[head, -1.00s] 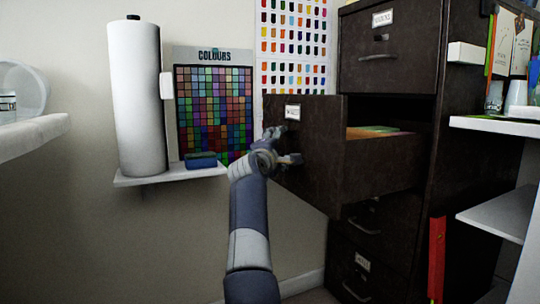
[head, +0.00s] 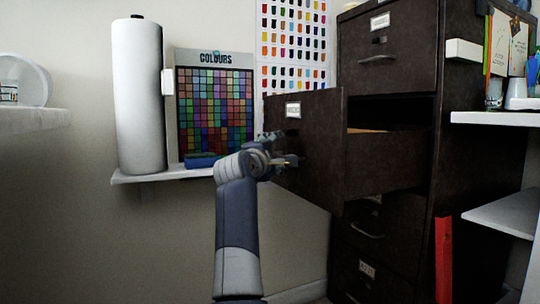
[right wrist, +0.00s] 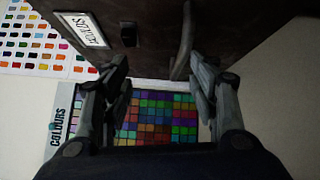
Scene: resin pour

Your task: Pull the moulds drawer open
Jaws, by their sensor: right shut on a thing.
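The moulds drawer (head: 305,150) is the dark brown second drawer of a filing cabinet (head: 388,50). It stands well out of the cabinet, with its side and part of its inside showing. Its label reads MOULDS in the right wrist view (right wrist: 84,32). My right gripper (head: 285,160) is at the drawer front, shut on the drawer handle. The handle (right wrist: 184,42) runs down toward the fingers in the wrist view; the exact contact is hard to see. My left gripper is out of view.
A wall shelf (head: 150,178) at the left holds a paper roll (head: 138,95) and a colours chart (head: 214,105). White shelves (head: 495,118) stand at the right, beside a red upright object (head: 443,260). Closed drawers are above and below. Open floor space lies before the cabinet.

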